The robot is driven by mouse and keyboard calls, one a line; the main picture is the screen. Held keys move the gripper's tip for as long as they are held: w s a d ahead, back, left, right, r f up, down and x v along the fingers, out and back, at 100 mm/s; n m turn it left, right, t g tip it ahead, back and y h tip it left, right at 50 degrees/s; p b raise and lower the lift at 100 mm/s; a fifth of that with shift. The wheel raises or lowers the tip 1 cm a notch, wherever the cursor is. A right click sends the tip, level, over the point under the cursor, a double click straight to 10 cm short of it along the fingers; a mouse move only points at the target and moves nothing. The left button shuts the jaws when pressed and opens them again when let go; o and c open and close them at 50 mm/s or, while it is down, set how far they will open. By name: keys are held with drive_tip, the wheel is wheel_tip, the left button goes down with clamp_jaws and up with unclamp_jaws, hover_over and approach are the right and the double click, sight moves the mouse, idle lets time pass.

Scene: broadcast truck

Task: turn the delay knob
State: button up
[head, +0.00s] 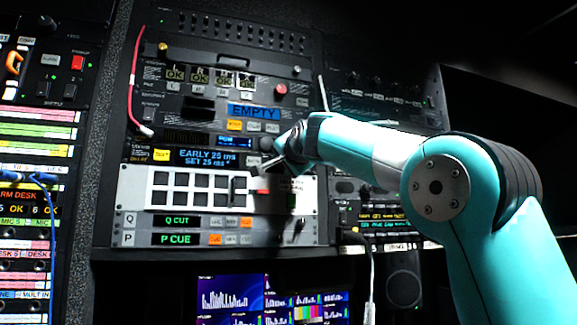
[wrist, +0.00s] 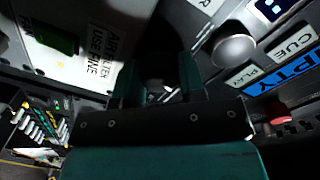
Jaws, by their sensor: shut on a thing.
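The delay unit's display (head: 208,157) in the head view reads "EARLY 25 ms SET 25 ms". My gripper (head: 274,155) is at the panel just right of this display, and its fingers cover the spot where the delay knob sits. In the wrist view my gripper (wrist: 160,84) has its two dark teal fingers closed around a small dark thing, most likely the delay knob, which is too shadowed to make out clearly. The knob's pointer or mark cannot be seen.
A silver knob (wrist: 233,51) stands beside my fingers in the wrist view. A blue "EMPTY" display (head: 253,111) and a red button (head: 281,88) are above my gripper. A white panel with dark keys (head: 176,188) lies below. A red cable (head: 134,75) hangs left.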

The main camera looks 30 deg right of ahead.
drive_tip(key=shift+f+m, duration=0.15)
drive_tip(key=shift+m, duration=0.95)
drive_tip(key=o, duration=0.9)
drive_tip(key=shift+o, duration=0.2)
drive_tip(key=shift+s, duration=0.1)
